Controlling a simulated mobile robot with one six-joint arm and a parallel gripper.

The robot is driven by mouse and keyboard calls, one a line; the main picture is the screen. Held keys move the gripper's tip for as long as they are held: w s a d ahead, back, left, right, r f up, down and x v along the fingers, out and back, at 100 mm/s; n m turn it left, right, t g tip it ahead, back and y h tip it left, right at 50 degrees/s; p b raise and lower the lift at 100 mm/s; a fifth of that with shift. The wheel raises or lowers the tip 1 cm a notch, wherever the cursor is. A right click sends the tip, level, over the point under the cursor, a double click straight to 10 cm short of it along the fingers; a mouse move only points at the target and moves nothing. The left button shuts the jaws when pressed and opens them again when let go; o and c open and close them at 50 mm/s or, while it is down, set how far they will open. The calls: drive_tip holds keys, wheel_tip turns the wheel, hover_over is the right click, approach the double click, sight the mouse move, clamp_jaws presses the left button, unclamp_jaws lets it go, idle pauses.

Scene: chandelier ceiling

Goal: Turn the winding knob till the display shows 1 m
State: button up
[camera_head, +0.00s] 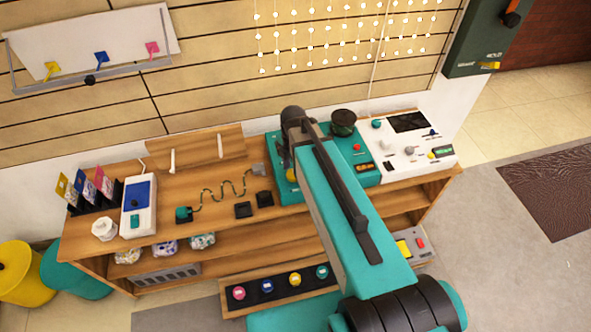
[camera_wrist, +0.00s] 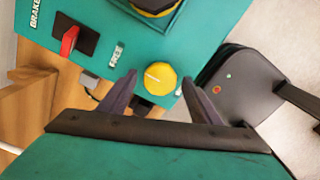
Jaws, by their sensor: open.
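In the wrist view, a round yellow knob (camera_wrist: 160,78) with a pale mark stands on a teal panel (camera_wrist: 190,45). My gripper (camera_wrist: 159,79) is open, its two dark fingers apart on either side of the knob; I cannot tell whether they touch it. A small pale display (camera_wrist: 116,56) sits left of the knob, its reading too blurred to read. A red lever (camera_wrist: 70,40) on a black plate is beside a BRAKE label. In the head view, my arm covers part of the teal unit (camera_head: 365,172) and hides my gripper.
A dark round part (camera_wrist: 155,5) shows at the wrist view's top. A dark rounded piece (camera_wrist: 240,85) stands at right. In the head view, a white control panel (camera_head: 405,165) is right of the teal unit. Black blocks (camera_head: 243,210) and a wavy wire (camera_head: 222,190) lie left.

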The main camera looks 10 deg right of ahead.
drive_tip(key=c, duration=1)
drive_tip(key=shift+d, duration=0.3)
drive_tip(key=shift+c, duration=0.2)
drive_tip(key=shift+a, duration=0.15)
drive_tip(key=shift+a, duration=0.1)
drive_tip(key=shift+m, duration=0.4)
